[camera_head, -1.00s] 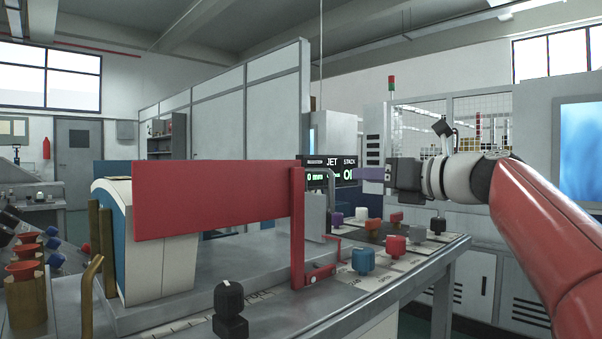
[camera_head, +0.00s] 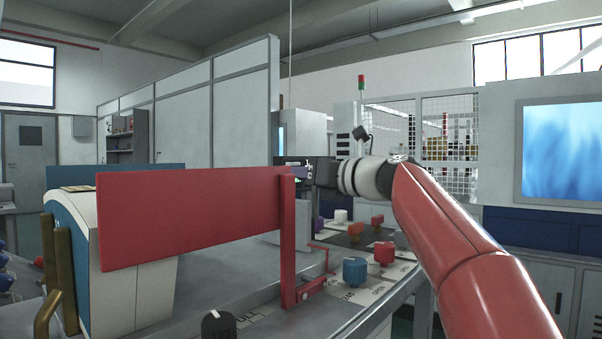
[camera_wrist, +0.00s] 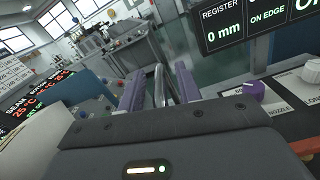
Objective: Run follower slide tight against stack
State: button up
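My gripper (camera_wrist: 160,88) has two purple fingers standing apart in the wrist view. A thin grey metal piece (camera_wrist: 159,86) shows between them; I cannot tell whether it is touched or is the follower slide. In the head view my gripper is at the right end of the red panel (camera_head: 190,215), and its fingertips are mostly hidden. A curved white and blue block (camera_head: 125,300), perhaps the blank stack, stands behind the panel at left. A pale curved surface at the wrist view's lower left (camera_wrist: 28,140) may be the same block. No follower slide is clearly identifiable.
The red panel hangs from a red post (camera_head: 288,240) at the bench front. Blue (camera_head: 355,270) and red (camera_head: 384,252) knobs stand right of it. A display (camera_wrist: 245,22) reads "REGISTER 0 mm ON EDGE". A purple knob (camera_wrist: 252,92) is right of my fingers. A brass handle (camera_head: 47,315) is at left.

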jog(key=shift+a, duration=0.1)
grip_shut()
jog(key=s+a, duration=0.8)
jog(key=s, duration=0.2)
jog(key=shift+s, duration=0.1)
grip_release()
